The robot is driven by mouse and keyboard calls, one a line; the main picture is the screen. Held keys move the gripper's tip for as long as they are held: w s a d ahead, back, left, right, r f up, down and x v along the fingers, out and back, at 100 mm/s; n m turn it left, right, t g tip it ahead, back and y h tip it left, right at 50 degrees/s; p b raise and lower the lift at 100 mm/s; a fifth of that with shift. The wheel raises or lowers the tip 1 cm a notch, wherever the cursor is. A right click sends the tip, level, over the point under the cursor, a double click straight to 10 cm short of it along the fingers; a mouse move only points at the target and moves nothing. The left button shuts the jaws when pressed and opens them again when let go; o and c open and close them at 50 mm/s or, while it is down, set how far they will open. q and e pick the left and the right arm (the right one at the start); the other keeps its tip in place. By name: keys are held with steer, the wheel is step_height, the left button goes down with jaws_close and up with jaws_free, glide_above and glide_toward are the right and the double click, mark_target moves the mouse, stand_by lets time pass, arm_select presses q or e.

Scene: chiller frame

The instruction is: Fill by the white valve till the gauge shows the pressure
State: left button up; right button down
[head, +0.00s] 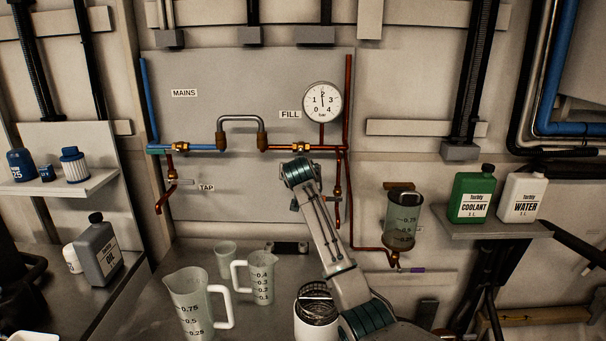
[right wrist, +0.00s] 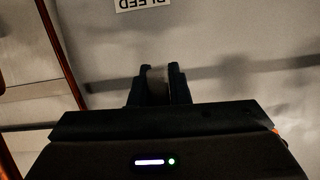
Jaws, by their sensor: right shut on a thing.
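The round gauge (head: 322,102), marked 0 to 4 bar, hangs on the grey panel; its dark needle points nearly straight up, around 2. Below it, by the FILL label, a brass valve (head: 299,147) sits in the copper pipe. My right arm reaches up from below, with its wrist just under this valve. My right gripper (right wrist: 157,86) is shut on a pale piece (right wrist: 157,78); the white valve's handle cannot be clearly made out. The arm hides the gripper in the head view. My left gripper is not in view.
A braided hose (head: 241,125) joins the blue mains pipe to the fill pipe. A tap (head: 180,182) hangs at left. Measuring jugs (head: 196,305) stand on the bench, left of my arm. A BLEED label (right wrist: 143,4) shows upside down. A clear vessel (head: 400,218) hangs at right.

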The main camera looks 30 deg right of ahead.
steer(key=shift+a, duration=0.15)
stand_by(0.3)
steer(key=c, duration=1.6)
jaws_free()
steer(key=shift+o, duration=1.1)
steer(key=shift+w+a, duration=0.1)
steer(key=shift+w, duration=0.05)
steer(key=shift+w+a, duration=0.1)
steer(key=b+v, duration=0.3)
steer(key=v, duration=0.7)
steer(key=shift+s+r, duration=0.2)
steer(key=shift+s, duration=0.15)
steer(key=shift+a, duration=0.15)
